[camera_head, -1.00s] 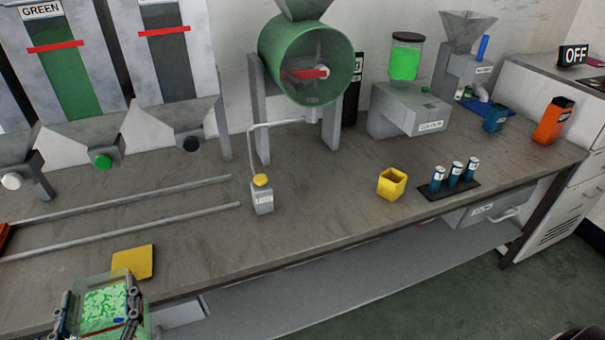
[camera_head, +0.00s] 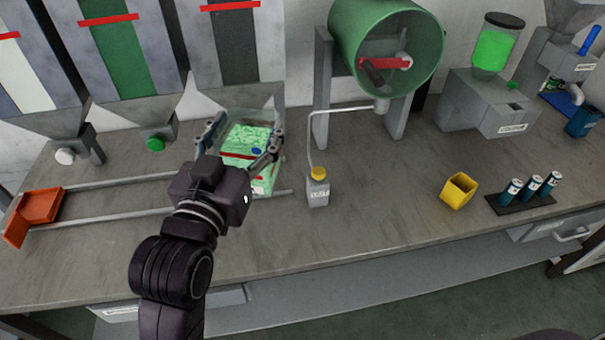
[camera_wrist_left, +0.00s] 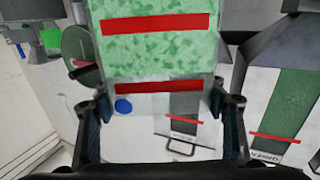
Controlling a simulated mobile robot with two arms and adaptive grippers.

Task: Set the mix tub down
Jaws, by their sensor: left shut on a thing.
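The mix tub (camera_head: 246,140) is a clear tub with green granules, red bands and a blue dot. My left gripper (camera_head: 238,143) is shut on it, with one finger on each side. In the head view the tub is over the right end of the two rails, below the hoppers. I cannot tell whether its base touches the rails or the bench. In the left wrist view the tub (camera_wrist_left: 155,45) fills the top middle between the fingers (camera_wrist_left: 160,115). My right gripper is not in view.
Two rails (camera_head: 110,183) run along the bench, with an orange tray (camera_head: 40,205) at their left end. A small bottle (camera_head: 318,190) stands just right of the tub. The green drum mixer (camera_head: 385,45) is behind it. Bare bench (camera_head: 400,210) lies between bottle and yellow cup (camera_head: 458,190).

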